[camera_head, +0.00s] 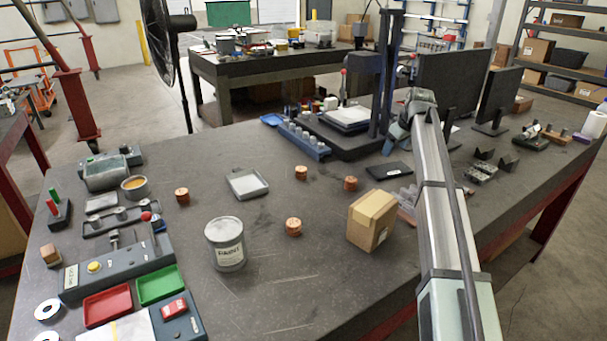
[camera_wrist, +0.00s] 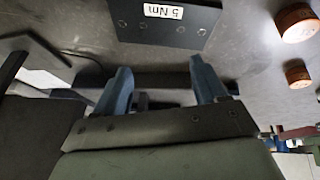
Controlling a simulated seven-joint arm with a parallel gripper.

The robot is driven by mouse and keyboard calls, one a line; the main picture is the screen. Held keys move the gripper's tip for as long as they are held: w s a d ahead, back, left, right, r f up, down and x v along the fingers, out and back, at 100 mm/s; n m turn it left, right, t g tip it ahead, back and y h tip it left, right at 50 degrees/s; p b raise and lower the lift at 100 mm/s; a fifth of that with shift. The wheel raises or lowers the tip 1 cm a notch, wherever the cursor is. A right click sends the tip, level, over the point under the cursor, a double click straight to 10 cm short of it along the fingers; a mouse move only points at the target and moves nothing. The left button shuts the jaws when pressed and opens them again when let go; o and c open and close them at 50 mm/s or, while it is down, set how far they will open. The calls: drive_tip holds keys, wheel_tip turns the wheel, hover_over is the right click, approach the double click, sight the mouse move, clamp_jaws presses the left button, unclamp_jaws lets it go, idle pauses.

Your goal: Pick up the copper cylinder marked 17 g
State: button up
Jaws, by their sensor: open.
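Several short copper cylinders stand on the dark bench in the head view: one at the left (camera_head: 182,195), one at the front middle (camera_head: 293,227), one farther back (camera_head: 301,172) and one to its right (camera_head: 350,183). I cannot read any marking, so I cannot tell which is 17 g. Two copper cylinders show at the right of the wrist view, one higher (camera_wrist: 297,22) and one lower (camera_wrist: 297,73). My gripper (camera_wrist: 160,67) is open, with nothing between its blue-grey fingers. Both cylinders are apart from it. In the head view, my arm hides part of the bench.
A black plate labelled 5 Nm (camera_wrist: 165,20) lies ahead of my fingers. A dark column stand (camera_head: 385,75) and monitors (camera_head: 450,80) rise near my arm.

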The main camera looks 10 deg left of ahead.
sight(304, 169)
drive_tip(key=s+a+r+n+g+y, duration=0.1)
drive_tip(key=s+a+r+n+g, duration=0.2)
drive_tip(key=a, duration=0.9)
drive_tip(key=s+a+r+n+g+y, duration=0.1)
drive_tip(key=s+a+n, duration=0.4)
drive_tip(key=a, duration=0.7)
drive_tip(key=shift+m, duration=0.6)
drive_tip(key=x, duration=0.9)
drive_tip(key=s+x, duration=0.1)
drive_tip(key=x, duration=0.3)
drive_tip(key=shift+a+f, duration=0.15)
drive_tip(key=shift+a, duration=0.15)
clamp_jaws()
